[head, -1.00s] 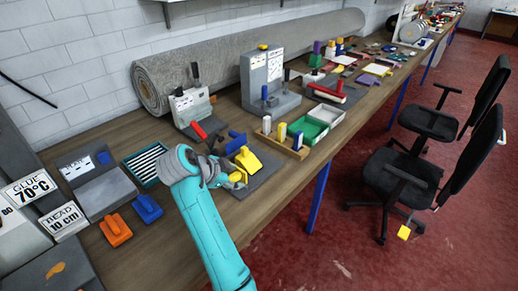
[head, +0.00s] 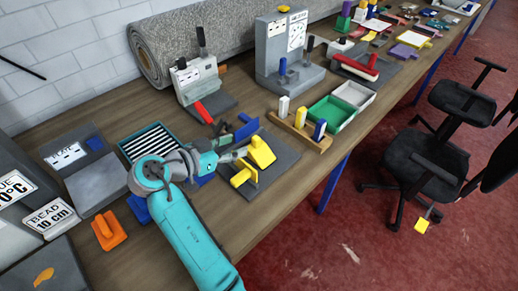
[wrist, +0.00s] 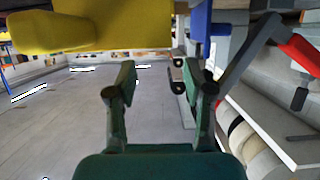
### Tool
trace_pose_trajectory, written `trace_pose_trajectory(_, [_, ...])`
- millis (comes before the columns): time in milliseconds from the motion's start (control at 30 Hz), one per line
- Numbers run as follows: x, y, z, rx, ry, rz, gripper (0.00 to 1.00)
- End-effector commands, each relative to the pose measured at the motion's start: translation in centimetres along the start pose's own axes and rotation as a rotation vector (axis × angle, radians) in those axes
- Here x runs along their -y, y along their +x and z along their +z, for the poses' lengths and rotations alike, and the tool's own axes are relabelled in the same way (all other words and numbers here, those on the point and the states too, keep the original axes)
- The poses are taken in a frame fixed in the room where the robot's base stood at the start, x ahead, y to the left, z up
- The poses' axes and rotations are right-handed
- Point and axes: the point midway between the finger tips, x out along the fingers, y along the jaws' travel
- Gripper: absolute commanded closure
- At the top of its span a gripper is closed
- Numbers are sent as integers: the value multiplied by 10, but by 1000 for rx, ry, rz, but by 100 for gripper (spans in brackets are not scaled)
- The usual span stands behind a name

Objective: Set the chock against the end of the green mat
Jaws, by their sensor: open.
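My gripper (head: 240,155) is open and empty, beside yellow pieces at the grey mat. In the wrist view the gap between its green fingers (wrist: 162,85) shows only background. A yellow block with a tab (head: 260,152) stands by the fingertips; a second yellow piece (head: 243,176) is just nearer. A large yellow shape (wrist: 90,32) fills the upper left of the wrist view, above the fingers. An orange handled block (head: 107,230) lies at the bench front left. I cannot tell which piece is the chock, and I cannot make out a green mat.
A grey mat (head: 280,165) lies under the yellow pieces. Behind it are a blue piece (head: 246,130) and a red-handled tool (head: 204,112). A wooden rack (head: 301,133) of pegs and a green tray (head: 331,114) are to the right. A grey roll (head: 215,40) lies along the wall.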

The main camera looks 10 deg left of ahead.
Motion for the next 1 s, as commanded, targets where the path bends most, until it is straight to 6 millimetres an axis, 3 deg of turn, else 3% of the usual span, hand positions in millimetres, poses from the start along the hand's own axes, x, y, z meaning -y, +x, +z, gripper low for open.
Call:
trace_pose_trajectory(100, [-1,19,0,0,0,3,48])
trace_pose_trajectory(367, [-1,37,0,1,0,2,48])
trace_pose_trajectory(633, [-2,73,0,1,0,3,48])
trace_pose_trajectory(933, [-1,80,0,1,1,0,48])
trace_pose_trajectory(1000, [-1,79,0,1,1,0,65])
